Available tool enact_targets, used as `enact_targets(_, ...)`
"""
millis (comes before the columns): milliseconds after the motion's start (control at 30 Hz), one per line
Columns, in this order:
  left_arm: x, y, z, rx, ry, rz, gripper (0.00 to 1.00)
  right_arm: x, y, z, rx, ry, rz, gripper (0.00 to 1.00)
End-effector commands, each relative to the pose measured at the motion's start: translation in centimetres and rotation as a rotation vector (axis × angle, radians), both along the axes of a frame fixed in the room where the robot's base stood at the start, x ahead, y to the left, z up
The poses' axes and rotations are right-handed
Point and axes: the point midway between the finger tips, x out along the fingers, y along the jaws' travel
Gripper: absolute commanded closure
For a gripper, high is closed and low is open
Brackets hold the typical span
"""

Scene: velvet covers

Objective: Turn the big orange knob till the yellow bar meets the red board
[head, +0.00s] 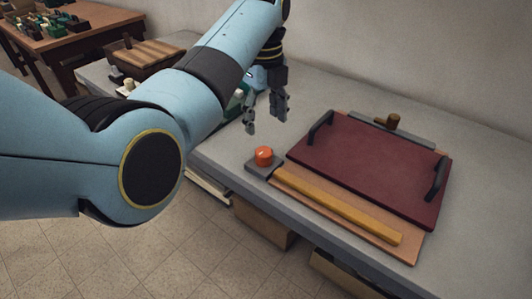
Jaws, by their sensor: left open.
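The big orange knob (264,155) sits on a small grey block (258,169) near the table's front edge. The red board (370,160), dark red with a black handle at each end, lies behind the bar. My right gripper is not in view.
A grey strip with a brown knob (393,121) stands behind the red board. A wooden box (148,57) and a green item (236,101), partly hidden by my left arm, are at the left. A second table (60,30) with small objects stands far left.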

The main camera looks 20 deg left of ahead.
Motion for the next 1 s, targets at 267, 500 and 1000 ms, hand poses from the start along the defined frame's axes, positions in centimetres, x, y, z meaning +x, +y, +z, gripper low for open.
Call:
enact_targets(267,-0.1,0.1,-4.7,0.002,0.007,-0.006,0.37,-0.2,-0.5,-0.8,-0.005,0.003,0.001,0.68)
enact_targets(500,-0.1,0.1,-9.1,0.003,0.004,-0.004,0.37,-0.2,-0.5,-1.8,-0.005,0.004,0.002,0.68)
enact_targets(1000,0.0,0.1,-10.6,0.001,0.002,-0.003,0.4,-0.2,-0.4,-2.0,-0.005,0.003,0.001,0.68)
